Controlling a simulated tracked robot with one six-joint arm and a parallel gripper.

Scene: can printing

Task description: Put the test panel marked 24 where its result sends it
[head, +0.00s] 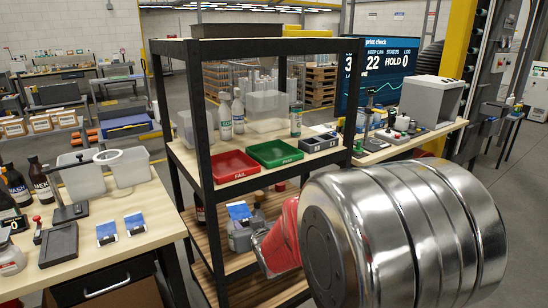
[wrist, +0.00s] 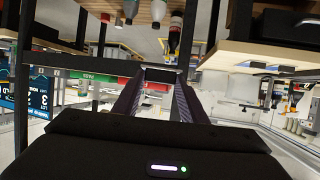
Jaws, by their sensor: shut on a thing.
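A blue and white test panel (head: 238,211) shows at the end of my gripper (head: 241,228), in front of the lower part of the shelf unit. Its number cannot be read. In the wrist view my gripper (wrist: 160,82) is shut on the panel, which can hardly be made out between the fingers. Two similar panels, a left one (head: 107,232) and a right one (head: 134,223), lie on the left table. The red FAIL tray (head: 232,166) and green PASS tray (head: 275,153) stand side by side on the shelf above my gripper, with a dark blue-fronted tray (head: 320,143) to their right.
Black posts (head: 192,110) of the shelf unit stand close to my gripper. Bottles (head: 238,112) and clear bins stand behind the trays. The left table (head: 100,262) carries a dark plate, a stand and bottles.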

